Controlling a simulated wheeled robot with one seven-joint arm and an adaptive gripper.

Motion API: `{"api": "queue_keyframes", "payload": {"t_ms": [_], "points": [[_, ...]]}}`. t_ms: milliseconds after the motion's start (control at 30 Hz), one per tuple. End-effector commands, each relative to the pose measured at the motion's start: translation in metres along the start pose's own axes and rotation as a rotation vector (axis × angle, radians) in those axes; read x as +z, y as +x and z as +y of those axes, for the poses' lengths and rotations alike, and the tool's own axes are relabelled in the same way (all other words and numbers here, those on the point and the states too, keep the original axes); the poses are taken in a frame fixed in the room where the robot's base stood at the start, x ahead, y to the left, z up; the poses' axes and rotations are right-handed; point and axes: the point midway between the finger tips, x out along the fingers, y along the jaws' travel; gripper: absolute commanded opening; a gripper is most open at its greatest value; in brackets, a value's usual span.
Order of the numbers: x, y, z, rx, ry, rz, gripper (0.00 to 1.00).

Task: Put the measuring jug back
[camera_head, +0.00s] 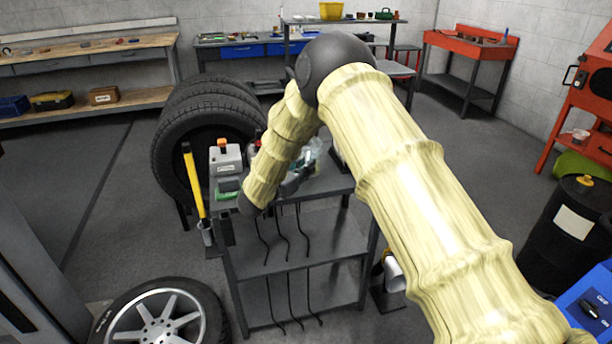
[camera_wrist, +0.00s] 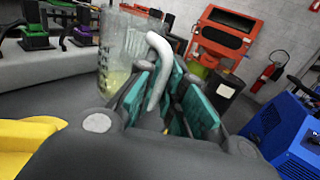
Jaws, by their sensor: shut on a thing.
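The measuring jug (camera_wrist: 120,48) is clear, with markings on its side and a yellowish tint low down. It stands about upright in the wrist view, left of my fingers. Its pale curved handle (camera_wrist: 158,72) lies between the teal finger pads of my gripper (camera_wrist: 168,92), which is shut on it. In the head view the jug (camera_head: 316,150) shows only in part behind my gripper (camera_head: 298,180), over the grey cart's top (camera_head: 330,182). My arm hides much of it. I cannot tell whether its base touches the cart top.
A grey-white device (camera_head: 226,158) sits at the cart's left, beside a yellow-handled tool (camera_head: 194,180). Stacked tyres (camera_head: 168,150) stand behind left; a wheel (camera_head: 165,318) lies in front left. A black drum (camera_head: 574,225) and a blue unit (camera_head: 592,300) are at right.

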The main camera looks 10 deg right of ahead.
Motion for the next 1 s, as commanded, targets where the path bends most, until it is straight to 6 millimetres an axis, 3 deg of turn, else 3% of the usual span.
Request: {"api": "queue_keyframes", "payload": {"t_ms": [400,767,800,867,1000], "points": [[-0.034,0.002,0.003,0.0,-0.001,-0.001,0.0],[-0.038,0.003,0.003,0.0,0.0,0.0,0.0],[-0.037,0.002,0.003,0.0,0.0,0.0,0.17],[-0.037,0.002,0.003,0.0,0.0,0.0,0.28],[-0.037,0.002,0.003,0.0,0.0,0.0,0.31]]}}
